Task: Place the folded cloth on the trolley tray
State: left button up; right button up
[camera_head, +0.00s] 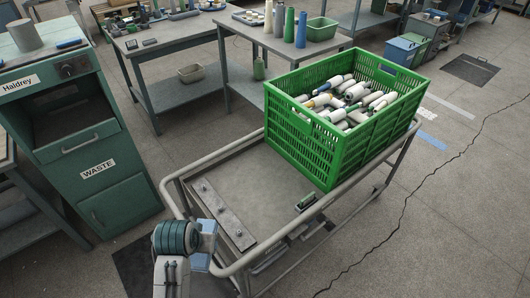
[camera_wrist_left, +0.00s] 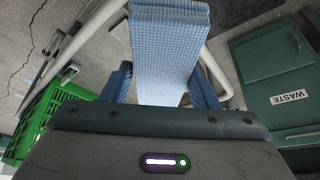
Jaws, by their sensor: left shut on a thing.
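The folded cloth (camera_wrist_left: 168,45) is light blue with a fine woven pattern, and its layers show at the end in the left wrist view. My left gripper (camera_wrist_left: 163,88) is shut on it, with a dark blue finger on each side. In the head view the cloth (camera_head: 205,238) shows as a small pale blue patch beside my left gripper (camera_head: 203,243), at the trolley's near left corner by the rail. The trolley tray (camera_head: 265,180) is a grey sheet inside a tubular rail. My right gripper is in neither view.
A green crate (camera_head: 300,148) of yarn cones fills the trolley's far right part. A metal strip with knobs (camera_head: 222,213) lies along the tray's left side, and a small green item (camera_head: 307,201) lies near its front edge. Bare tray lies between. A green waste cabinet (camera_head: 95,150) stands left.

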aim_at(267, 220)
jog(key=i+l+u, duration=0.35)
jog(key=l+u, duration=0.15)
jog(key=l, duration=0.15)
jog(key=i+l+u, duration=0.2)
jog(key=l, duration=0.2)
jog(key=l+u, duration=0.5)
jog(key=l, duration=0.3)
jog(key=i+l, duration=0.1)
jog(key=l, duration=0.9)
jog(key=i+l, duration=0.15)
jog(key=l, duration=0.35)
